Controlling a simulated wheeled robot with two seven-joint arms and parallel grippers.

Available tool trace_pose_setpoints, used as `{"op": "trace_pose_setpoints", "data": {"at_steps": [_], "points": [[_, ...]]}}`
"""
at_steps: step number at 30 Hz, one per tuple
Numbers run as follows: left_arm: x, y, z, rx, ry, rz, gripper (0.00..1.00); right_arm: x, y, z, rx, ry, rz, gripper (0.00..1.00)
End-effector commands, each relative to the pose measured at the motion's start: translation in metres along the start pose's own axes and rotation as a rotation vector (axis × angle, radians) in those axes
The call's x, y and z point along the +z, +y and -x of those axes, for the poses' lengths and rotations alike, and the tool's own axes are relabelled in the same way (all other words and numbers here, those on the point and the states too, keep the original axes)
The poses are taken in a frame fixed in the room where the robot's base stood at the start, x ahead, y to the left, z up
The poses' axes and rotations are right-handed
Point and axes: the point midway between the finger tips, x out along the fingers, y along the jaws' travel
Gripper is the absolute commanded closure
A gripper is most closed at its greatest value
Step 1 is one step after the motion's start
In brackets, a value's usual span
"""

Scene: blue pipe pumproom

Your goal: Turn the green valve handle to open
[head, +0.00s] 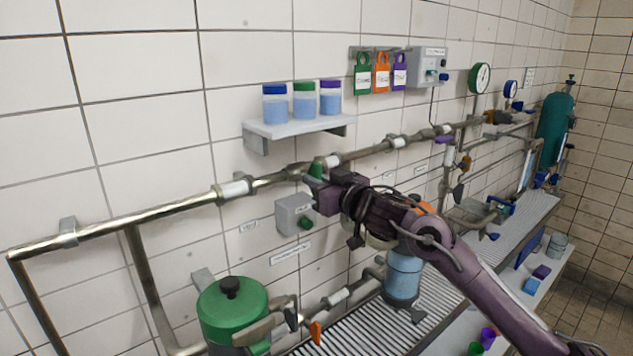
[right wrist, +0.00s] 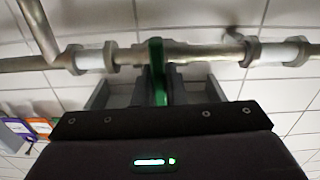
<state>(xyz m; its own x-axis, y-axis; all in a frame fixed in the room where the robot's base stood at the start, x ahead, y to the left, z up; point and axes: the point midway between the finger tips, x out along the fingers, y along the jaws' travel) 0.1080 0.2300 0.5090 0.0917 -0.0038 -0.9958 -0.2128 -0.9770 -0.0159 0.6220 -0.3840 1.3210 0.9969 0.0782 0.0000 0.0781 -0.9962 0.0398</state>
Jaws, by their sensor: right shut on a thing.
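The green valve handle (head: 316,170) is on the upper metal pipe, below the right part of the small shelf. In the right wrist view the green handle (right wrist: 157,68) stands upright across the pipe, between the two grey fingers. My right gripper (head: 322,182) is shut on it; the right gripper (right wrist: 157,90) also shows in its wrist view. The fingers and wrist hide the handle's lower part in the head view. My left gripper is not in view.
A shelf (head: 300,128) with three jars hangs above the pipe. A grey box (head: 295,215) with a green knob is on the wall below. A green-lidded tank (head: 232,305) stands lower left, and a blue canister (head: 403,277) stands under my right arm.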

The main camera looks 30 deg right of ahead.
Motion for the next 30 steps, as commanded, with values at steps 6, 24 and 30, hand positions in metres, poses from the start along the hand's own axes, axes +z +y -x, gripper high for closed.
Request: {"op": "trace_pose_setpoints", "data": {"at_steps": [6, 24, 30], "points": [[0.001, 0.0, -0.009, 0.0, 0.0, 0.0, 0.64, 0.002, 0.0, 0.0, 0.0, 0.001, 0.122, 1.0], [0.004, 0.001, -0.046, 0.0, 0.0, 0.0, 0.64, 0.003, -0.001, 0.0, 0.001, 0.0, 0.68, 1.0], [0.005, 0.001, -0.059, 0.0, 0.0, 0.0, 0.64, 0.003, -0.001, 0.0, 0.002, 0.001, 0.872, 1.0]]}}
